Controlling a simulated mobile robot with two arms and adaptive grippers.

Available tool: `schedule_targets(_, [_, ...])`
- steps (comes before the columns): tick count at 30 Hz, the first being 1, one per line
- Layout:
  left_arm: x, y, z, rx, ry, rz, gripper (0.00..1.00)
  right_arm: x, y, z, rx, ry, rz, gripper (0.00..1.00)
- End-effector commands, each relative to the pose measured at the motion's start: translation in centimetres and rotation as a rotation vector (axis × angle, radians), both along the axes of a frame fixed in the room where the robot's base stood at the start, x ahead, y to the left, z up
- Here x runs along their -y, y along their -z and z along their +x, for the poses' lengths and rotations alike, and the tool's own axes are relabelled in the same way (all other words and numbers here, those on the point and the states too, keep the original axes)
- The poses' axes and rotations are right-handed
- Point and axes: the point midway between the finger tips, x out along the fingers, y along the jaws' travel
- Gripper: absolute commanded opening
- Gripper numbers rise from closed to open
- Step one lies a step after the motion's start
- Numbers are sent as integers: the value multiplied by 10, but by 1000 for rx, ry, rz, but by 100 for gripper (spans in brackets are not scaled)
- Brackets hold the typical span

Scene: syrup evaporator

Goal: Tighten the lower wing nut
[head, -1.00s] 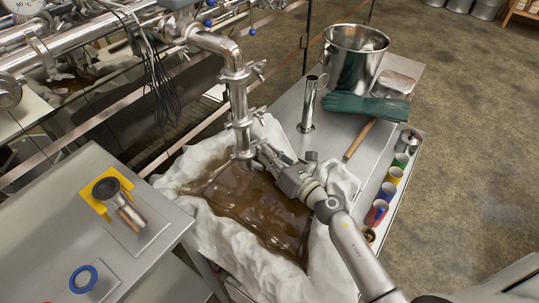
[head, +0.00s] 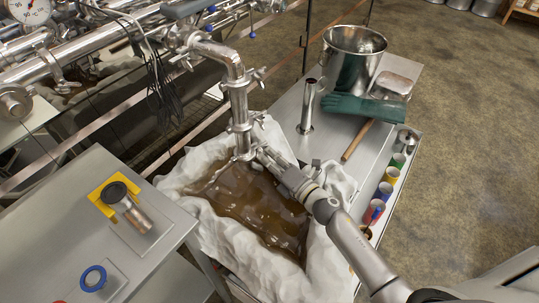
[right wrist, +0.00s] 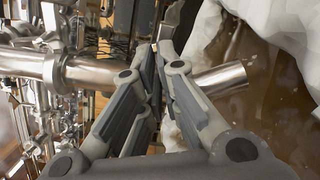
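A steel pipe (head: 239,103) hangs down over a pan of brown syrup (head: 262,205), with ring clamps along it. A wing nut (head: 259,76) shows at the upper clamp and another (head: 259,117) at the clamp below it. My right gripper (head: 259,150) reaches from the lower right to the pipe's lower part. In the right wrist view its fingertips (right wrist: 154,50) are close together in front of the pipe (right wrist: 95,74), hiding part of it. Whether a wing nut is between them is hidden. The pipe's plain end (right wrist: 222,78) shows beyond them. My left gripper is out of view.
White cloth (head: 245,253) lines the pan. The steel table (head: 285,118) behind holds an upright tube (head: 307,107), a bucket (head: 352,62), green gloves (head: 362,108) and a wooden-handled tool (head: 357,140). A left bench (head: 60,215) holds a yellow-based part (head: 98,197) and blue ring (head: 92,278).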

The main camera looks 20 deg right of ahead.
Motion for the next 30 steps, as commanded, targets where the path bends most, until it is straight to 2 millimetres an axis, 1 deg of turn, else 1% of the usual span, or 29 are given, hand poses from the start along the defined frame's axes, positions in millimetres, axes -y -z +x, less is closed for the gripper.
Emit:
schedule_targets(1, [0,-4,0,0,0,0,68,1,-1,0,-19,1,40,0])
schedule_targets(30, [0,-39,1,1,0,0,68,1,0,0,-373,1,890,0])
